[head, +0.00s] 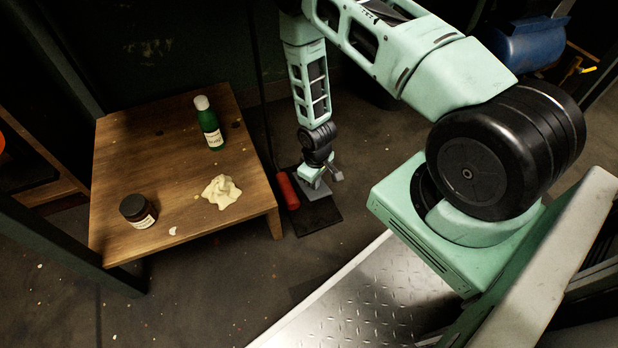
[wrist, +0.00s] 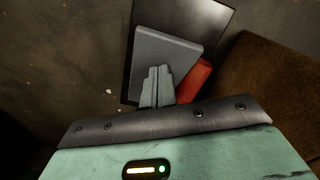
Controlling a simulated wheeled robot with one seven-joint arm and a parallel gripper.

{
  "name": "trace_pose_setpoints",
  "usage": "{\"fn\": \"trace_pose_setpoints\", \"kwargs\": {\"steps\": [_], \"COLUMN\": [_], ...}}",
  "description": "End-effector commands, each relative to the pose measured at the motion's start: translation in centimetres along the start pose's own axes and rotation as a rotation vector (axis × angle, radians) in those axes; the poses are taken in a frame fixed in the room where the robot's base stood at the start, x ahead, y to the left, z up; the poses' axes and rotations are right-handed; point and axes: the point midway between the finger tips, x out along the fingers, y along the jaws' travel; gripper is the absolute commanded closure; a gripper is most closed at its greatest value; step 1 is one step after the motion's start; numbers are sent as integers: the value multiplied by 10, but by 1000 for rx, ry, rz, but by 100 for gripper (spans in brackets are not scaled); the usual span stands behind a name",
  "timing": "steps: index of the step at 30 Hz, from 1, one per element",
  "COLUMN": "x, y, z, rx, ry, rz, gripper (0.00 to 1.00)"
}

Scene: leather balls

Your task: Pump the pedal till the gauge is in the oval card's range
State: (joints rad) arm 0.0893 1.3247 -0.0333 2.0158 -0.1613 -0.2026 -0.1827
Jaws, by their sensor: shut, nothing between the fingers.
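The foot pump stands on the floor on a black base plate (head: 325,215), with a grey pedal (head: 322,208) and a red cylinder (head: 288,190) beside it. My gripper (head: 318,182) is at the pedal, pointing down. In the wrist view the grey pedal (wrist: 165,58) lies just beyond my shut fingertips (wrist: 157,72). The red cylinder (wrist: 195,80) is right of the fingers there. The fingers overlap the pedal in the picture; I cannot tell whether they touch it. Neither the gauge nor the oval card can be made out.
A blue tank (head: 530,42) is at the back right. Floor in front of the pump is free.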

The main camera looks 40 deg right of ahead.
Motion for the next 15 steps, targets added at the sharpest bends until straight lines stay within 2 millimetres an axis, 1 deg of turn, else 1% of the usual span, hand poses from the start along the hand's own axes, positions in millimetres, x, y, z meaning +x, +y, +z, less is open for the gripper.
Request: {"fn": "trace_pose_setpoints", "kwargs": {"steps": [10,15], "x": [2,13], "y": [0,0], "z": [1,1], "rx": [0,0], "ry": [-2,-1], "rz": [-1,-1], "gripper": [100,100]}}
